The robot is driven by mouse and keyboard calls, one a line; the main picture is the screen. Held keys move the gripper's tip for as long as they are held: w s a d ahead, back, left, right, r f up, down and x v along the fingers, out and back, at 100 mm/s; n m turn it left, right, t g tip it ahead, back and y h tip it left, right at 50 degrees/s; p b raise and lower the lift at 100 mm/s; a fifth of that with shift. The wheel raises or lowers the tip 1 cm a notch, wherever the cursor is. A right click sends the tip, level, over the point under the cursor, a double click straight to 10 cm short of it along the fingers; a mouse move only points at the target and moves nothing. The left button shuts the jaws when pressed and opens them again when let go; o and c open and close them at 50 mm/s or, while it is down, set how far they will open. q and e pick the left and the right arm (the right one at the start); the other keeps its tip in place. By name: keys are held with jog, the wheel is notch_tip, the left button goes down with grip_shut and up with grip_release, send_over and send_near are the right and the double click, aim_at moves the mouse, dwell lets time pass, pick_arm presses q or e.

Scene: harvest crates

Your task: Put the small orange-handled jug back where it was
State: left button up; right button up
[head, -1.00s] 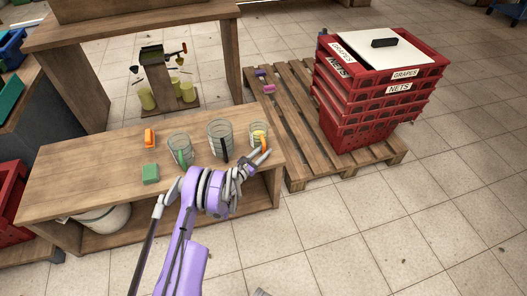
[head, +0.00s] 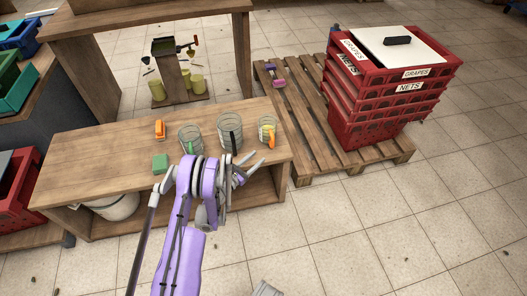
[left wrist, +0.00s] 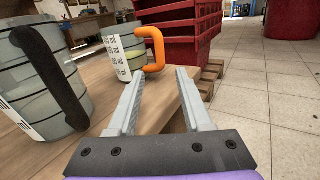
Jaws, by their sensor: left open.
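The small jug (head: 264,124) with an orange handle (head: 271,141) stands upright near the right end of the wooden bench (head: 90,150). It also shows in the left wrist view (left wrist: 117,52), its handle turned toward my gripper. My left gripper (head: 251,159) is open and empty, just in front of the jug and apart from it. In the left wrist view its two fingers (left wrist: 158,74) point at the handle with a gap between.
A black-handled jug (head: 223,130) and a green-handled jug (head: 188,133) stand left of the small one. An orange object (head: 159,130) and a green block (head: 160,163) lie further left. Red crates (head: 365,135) stand on a pallet (head: 310,135) to the right.

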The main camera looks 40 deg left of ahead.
pick_arm(q)
jog(key=w+d+r+n+g+y, duration=0.15)
jog(key=r+n+y, duration=0.25)
jog(key=r+n, duration=0.65)
jog(key=d+r+n+g+y, duration=0.2)
jog(key=d+r+n+y, duration=0.1)
jog(key=r+n, duration=0.75)
jog(key=s+d+n+g+h, duration=0.1)
jog(key=s+d+n+g, duration=0.2)
jog(key=s, duration=0.7)
jog(key=s+d+f+n+g+h, duration=0.1)
jog(key=s+d+n+g+h, duration=0.1)
jog(key=s+d+n, duration=0.6)
jog(key=s+d+f+n+g+h, duration=0.1)
jog(key=s+d+n+g, duration=0.4)
jog(key=s+d, duration=0.4)
jog(key=s+n, duration=0.1)
jog(key=s, duration=0.3)
jog(key=shift+s+d+f+h, duration=0.2)
jog(key=shift+s+f+h, duration=0.1)
jog(key=shift+h, duration=0.1)
jog(key=shift+a, duration=0.15)
